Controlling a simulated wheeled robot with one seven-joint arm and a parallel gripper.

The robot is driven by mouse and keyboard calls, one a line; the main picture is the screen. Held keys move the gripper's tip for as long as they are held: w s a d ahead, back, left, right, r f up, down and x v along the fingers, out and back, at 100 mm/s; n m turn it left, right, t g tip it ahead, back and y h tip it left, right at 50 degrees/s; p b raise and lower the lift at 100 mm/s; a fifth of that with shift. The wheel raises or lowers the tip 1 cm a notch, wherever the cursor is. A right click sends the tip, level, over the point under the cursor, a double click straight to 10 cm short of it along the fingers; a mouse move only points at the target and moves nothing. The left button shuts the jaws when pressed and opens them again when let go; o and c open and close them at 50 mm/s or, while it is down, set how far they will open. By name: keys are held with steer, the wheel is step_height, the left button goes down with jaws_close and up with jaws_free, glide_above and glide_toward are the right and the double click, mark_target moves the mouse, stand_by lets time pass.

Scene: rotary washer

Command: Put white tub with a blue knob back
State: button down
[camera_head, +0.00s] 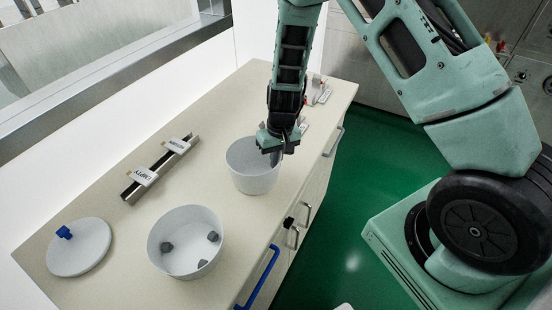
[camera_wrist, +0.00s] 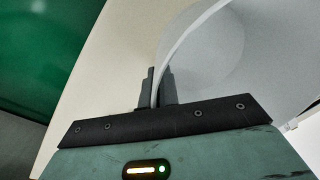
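A white tub (camera_head: 250,180) is at the middle of the counter, under my arm. My gripper (camera_head: 276,152) points down at the tub's right rim. In the wrist view the tub (camera_wrist: 205,55) fills the upper right, and its thin wall passes between the two dark fingers (camera_wrist: 160,88), which sit close on it. I cannot tell whether the tub is raised off the counter. A second white tub (camera_head: 165,262) stands nearer, with 3 grey pieces inside. A round white lid (camera_head: 88,252) with a blue knob (camera_head: 64,232) lies flat at the left.
The cream counter (camera_head: 120,215) has a dark rail (camera_head: 163,167) with lettered cards behind the tubs. Small items (camera_head: 318,90) lie at the far end. A blue handle (camera_head: 262,278) is on the front side. Green floor (camera_head: 360,180) lies to the right.

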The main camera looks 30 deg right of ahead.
steer(key=c, duration=1.7)
jaws_free()
steer(key=shift+f, duration=0.1)
step_height(320, 180, up, 12)
steer(key=d+b, duration=0.1)
steer(key=b, duration=0.2)
steer(key=s+a+r+n, duration=0.3)
steer(key=s+a+r, duration=0.3)
steer(key=s+a, duration=0.35)
steer(key=s+a+r+n, duration=0.1)
steer(key=s, duration=0.4)
steer(key=s+a+r+n, duration=0.1)
steer(key=s+a+n, duration=0.1)
steer(key=s, duration=0.3)
steer(key=s+a+r+n, duration=0.1)
steer(key=s+n, duration=0.1)
steer(key=s, duration=0.4)
steer(key=shift+s+a+r+h, duration=0.1)
steer(key=shift+a+r+h, duration=0.05)
steer(key=shift+r+h, duration=0.2)
